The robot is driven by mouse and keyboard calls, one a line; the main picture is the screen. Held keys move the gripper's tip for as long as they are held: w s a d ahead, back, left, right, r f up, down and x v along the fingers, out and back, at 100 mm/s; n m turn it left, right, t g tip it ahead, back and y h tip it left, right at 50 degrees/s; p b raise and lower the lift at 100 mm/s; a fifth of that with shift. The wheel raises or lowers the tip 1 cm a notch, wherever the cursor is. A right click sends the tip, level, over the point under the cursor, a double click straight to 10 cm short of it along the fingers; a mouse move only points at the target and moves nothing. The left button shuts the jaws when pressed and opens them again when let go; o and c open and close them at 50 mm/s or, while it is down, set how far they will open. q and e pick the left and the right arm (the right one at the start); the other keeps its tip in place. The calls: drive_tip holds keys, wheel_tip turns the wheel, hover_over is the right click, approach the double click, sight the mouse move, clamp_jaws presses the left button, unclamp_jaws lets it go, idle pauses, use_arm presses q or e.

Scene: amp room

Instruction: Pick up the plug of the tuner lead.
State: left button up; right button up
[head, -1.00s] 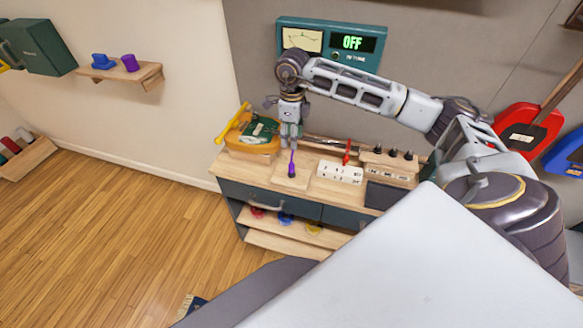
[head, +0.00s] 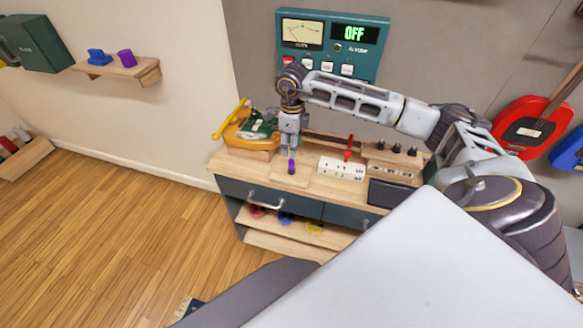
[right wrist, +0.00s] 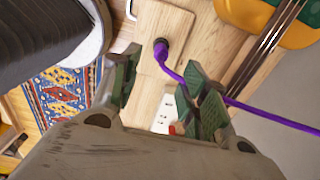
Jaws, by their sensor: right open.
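The purple plug of the lead (head: 291,167) stands upright on a small wooden block (head: 288,179) on the bench top. In the right wrist view the plug (right wrist: 161,50) has a dark base, and its purple cable runs off to the right, passing behind one finger. My right gripper (head: 290,144) points down just above the plug, open. In the wrist view its green-padded fingers (right wrist: 160,88) stand apart, with the plug showing beyond the gap between them. I cannot tell whether the cable touches a finger. My left gripper is not in view.
A white labelled strip with a red plug (head: 348,150) and a box with dark knobs (head: 393,158) stand right of the block. A yellow-orange guitar-shaped item (head: 250,135) lies at left. A teal tuner reading OFF (head: 335,42) hangs on the wall behind.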

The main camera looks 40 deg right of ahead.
sight(291, 159)
drive_tip(key=shift+f, duration=0.5)
drive_tip(key=shift+f+b, duration=0.45)
drive_tip(key=shift+f, duration=0.35)
wheel_tip(291, 159, down, 2)
drive_tip(key=shift+b, duration=0.6)
drive_tip(key=shift+w+f+b, duration=0.1)
drive_tip(key=shift+f+b, duration=0.3)
drive_tip(key=shift+f, duration=0.7)
drive_tip(key=shift+f+b, duration=0.3)
drive_tip(key=c, duration=0.7)
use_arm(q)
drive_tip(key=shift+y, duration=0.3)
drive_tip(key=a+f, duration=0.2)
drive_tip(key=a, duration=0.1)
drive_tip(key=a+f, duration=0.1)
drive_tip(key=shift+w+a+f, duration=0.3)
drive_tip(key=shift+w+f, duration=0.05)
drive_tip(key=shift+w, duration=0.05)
use_arm(e)
clamp_jaws()
